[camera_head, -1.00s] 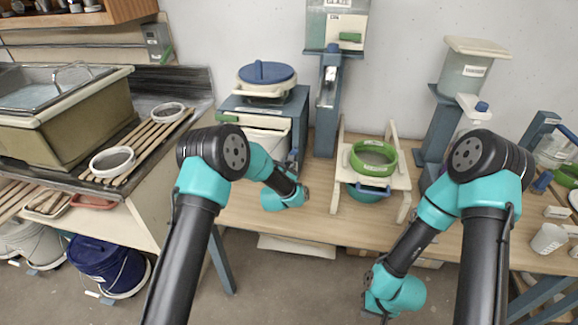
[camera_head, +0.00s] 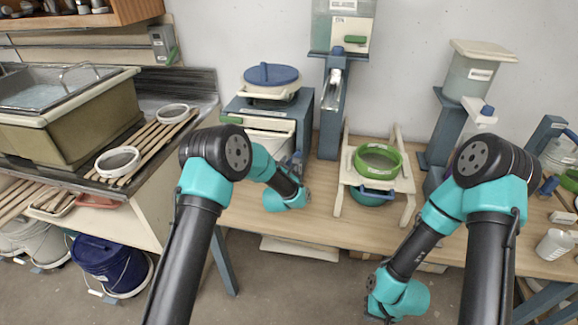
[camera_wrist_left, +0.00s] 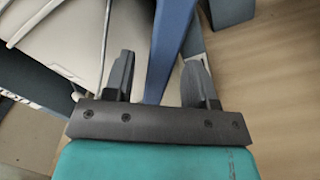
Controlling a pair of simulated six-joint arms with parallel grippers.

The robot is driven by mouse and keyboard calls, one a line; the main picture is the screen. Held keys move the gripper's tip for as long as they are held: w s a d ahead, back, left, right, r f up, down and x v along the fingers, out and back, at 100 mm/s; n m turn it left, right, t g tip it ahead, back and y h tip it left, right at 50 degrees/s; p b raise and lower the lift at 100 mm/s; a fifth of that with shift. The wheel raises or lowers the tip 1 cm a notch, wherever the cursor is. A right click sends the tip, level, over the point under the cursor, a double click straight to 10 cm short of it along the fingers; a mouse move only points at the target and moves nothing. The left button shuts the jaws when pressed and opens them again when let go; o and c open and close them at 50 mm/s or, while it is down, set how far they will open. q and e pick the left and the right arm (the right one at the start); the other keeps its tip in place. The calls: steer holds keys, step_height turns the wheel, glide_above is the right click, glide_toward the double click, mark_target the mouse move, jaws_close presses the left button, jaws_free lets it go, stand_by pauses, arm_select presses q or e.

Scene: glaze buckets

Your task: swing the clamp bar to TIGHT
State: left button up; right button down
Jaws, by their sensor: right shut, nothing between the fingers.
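The press at the left of the bench has a blue-grey frame (camera_head: 304,116) around a white bucket (camera_head: 268,140). A cream bar (camera_head: 262,120) with a green grip (camera_head: 231,119) at its left end crosses the bucket's front; I cannot read its labels. My left gripper (camera_head: 297,161) is at the frame's right front post, small and partly hidden by my arm. In the left wrist view, the left gripper (camera_wrist_left: 157,75) is open, with a blue post (camera_wrist_left: 170,45) showing between its fingers; contact is unclear. My right gripper (camera_head: 381,318) is low in front of the bench, mostly hidden behind its wrist, shut and empty.
A cream stand holds a green-rimmed sieve (camera_head: 378,160) right of my left gripper. A blue-grey dispenser post (camera_head: 331,125) rises behind. A sink (camera_head: 70,110) with slats and rings is at the left. A white cup (camera_head: 552,244) stands at the right.

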arm_select(q)
steer(key=s+a, duration=0.2)
steer(key=s, duration=1.5)
steer(key=shift+a, duration=0.4)
steer(key=shift+s, duration=0.1)
steer(key=shift+w+a+f, duration=0.25)
steer(key=shift+a+f, duration=0.25)
steer(key=shift+f, duration=0.25)
steer(key=w+d, duration=0.1)
steer(key=w, duration=0.4)
steer(key=w+d, duration=0.1)
steer(key=w, duration=1.1)
steer(key=shift+w+d, duration=0.1)
steer(key=shift+d, duration=0.3)
steer(key=shift+c, duration=0.2)
jaws_close()
